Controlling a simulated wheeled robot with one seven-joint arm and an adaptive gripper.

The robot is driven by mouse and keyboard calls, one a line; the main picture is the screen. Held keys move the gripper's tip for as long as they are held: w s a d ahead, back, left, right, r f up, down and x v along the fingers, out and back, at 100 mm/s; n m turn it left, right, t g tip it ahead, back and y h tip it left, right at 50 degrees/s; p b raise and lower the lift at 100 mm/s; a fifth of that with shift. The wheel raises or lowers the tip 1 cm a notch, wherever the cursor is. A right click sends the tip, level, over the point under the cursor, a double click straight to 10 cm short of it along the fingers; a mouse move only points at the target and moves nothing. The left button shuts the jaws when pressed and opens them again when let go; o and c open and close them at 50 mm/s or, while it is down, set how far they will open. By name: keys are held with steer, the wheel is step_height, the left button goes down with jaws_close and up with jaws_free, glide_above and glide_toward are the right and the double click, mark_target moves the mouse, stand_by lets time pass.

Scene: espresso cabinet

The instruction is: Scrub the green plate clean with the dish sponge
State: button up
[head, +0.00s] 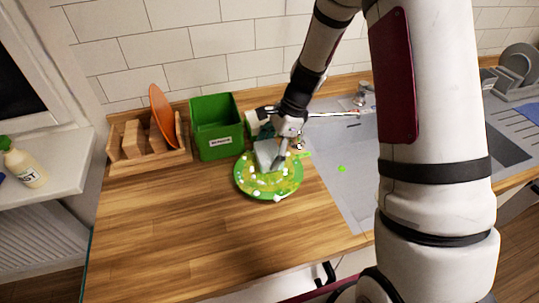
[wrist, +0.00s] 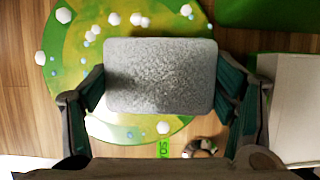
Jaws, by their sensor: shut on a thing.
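The green plate (head: 262,190) lies on the wooden counter, with yellowish smears and several white and blue foam-like blobs on it. It also shows in the wrist view (wrist: 62,60), partly covered by the sponge. The dish sponge (wrist: 160,76) is a grey speckled block. In the head view the sponge (head: 266,153) looks pale and is over the back part of the plate. My gripper (wrist: 160,88) is shut on the sponge, with one finger at each side. I cannot tell whether the sponge touches the plate.
A green box (head: 216,130) stands behind the plate, beside a wooden rack (head: 150,150) holding an orange plate (head: 162,115). The metal sink (head: 350,150) is to the right. A bottle (head: 24,165) stands on the far-left sill. The front-left counter is clear.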

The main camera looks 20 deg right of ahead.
steer(key=shift+w+d+b, duration=0.25)
steer(key=shift+w+b, duration=0.1)
steer(key=shift+w, duration=0.45)
steer(key=shift+w+d+b, duration=0.2)
steer(key=shift+w+b, duration=0.2)
steer(key=shift+w, duration=0.4)
steer(key=shift+w+d+b, duration=0.25)
steer(key=shift+w+b, duration=0.1)
steer(key=shift+w, duration=0.45)
steer(key=shift+w+d+r, duration=0.1)
steer(key=shift+w, duration=0.05)
steer(key=shift+r, duration=0.1)
steer(key=shift+r+p, duration=1.15)
steer(key=shift+r, duration=1.75)
step_height(320, 180, up, 3)
steer(key=shift+f+p, duration=0.1)
steer(key=shift+p, duration=0.4)
